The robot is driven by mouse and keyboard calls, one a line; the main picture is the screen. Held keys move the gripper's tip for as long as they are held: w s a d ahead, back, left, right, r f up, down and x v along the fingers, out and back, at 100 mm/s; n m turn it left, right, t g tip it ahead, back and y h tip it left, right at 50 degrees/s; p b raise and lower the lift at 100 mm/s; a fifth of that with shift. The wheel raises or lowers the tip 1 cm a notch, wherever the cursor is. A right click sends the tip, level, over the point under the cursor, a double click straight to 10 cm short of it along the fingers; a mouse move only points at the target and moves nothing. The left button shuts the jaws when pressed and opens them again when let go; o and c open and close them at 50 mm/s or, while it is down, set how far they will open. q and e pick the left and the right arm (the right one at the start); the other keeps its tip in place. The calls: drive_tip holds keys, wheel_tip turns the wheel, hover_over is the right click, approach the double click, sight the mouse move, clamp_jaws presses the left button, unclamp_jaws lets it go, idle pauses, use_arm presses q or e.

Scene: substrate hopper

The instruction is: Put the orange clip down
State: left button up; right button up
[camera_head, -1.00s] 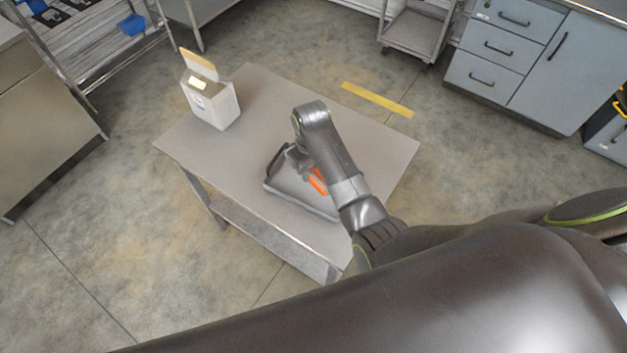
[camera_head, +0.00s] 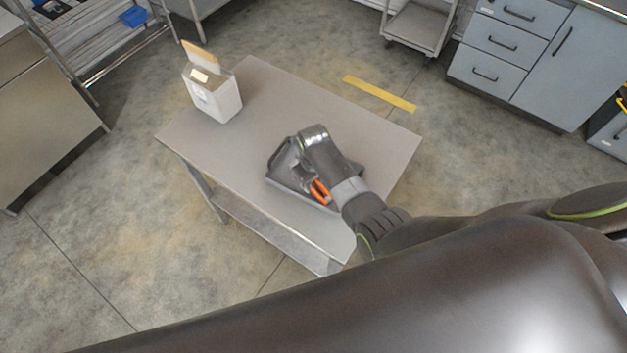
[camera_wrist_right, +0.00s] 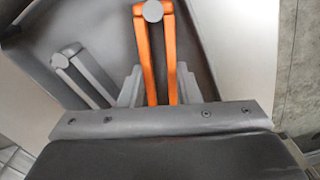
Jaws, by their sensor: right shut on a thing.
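The orange clip (camera_head: 320,192) is at my right gripper (camera_head: 309,184), over the dark grey tray (camera_head: 287,187) on the table. In the right wrist view the orange clip (camera_wrist_right: 143,50) stands between the two fingers of my right gripper (camera_wrist_right: 158,85), which is shut on it. Its two orange legs meet at a grey round joint. A grey clip (camera_wrist_right: 88,72) of like shape lies in the tray to the left of it. Whether the orange clip touches the tray floor I cannot tell. My arm hides part of the tray in the head view. My left gripper is not in view.
The tray stands on a grey metal table (camera_head: 270,95) with free room behind it. A white open box (camera_head: 213,101) stands at the table's back left. A yellow strip (camera_head: 380,93) lies on the floor beyond. Blue-grey drawers (camera_head: 500,45) stand at the back right.

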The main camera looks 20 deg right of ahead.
drive_tip(key=shift+f, duration=0.15)
drive_tip(key=o, duration=0.9)
drive_tip(key=shift+o, duration=0.2)
drive_tip(key=shift+r, duration=0.45)
wheel_tip(320, 180, up, 12)
drive_tip(key=shift+f, duration=0.25)
